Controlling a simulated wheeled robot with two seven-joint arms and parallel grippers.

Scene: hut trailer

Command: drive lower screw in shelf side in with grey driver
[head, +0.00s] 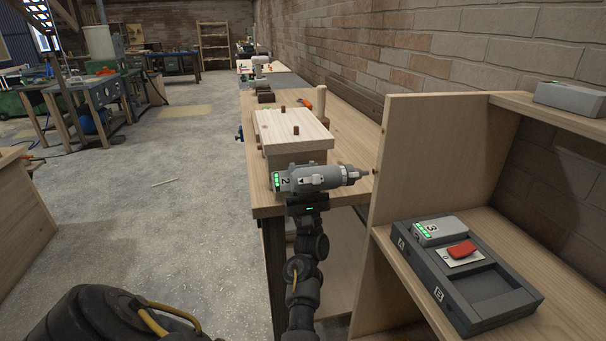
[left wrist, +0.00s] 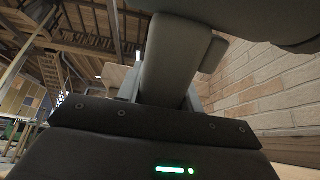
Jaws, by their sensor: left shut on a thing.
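The grey driver (head: 318,178) lies level in the head view, its bit pointing right towards the shelf side (head: 425,150). My left gripper (head: 308,200) is shut on the driver's handle from below. A small dark screw head (head: 375,172) shows at the left edge of the shelf side, right by the bit's tip; I cannot tell whether they touch. In the left wrist view the driver's grey handle (left wrist: 168,65) fills the space above the gripper and hides the tip. My right gripper is not in view.
A dark tray (head: 490,310) with a battery (head: 440,230) and a red piece (head: 462,249) sits on the lower shelf. A grey box (head: 570,98) lies on the upper shelf. The workbench (head: 350,135) carries a pale board (head: 292,128) with pegs. The floor at left is open.

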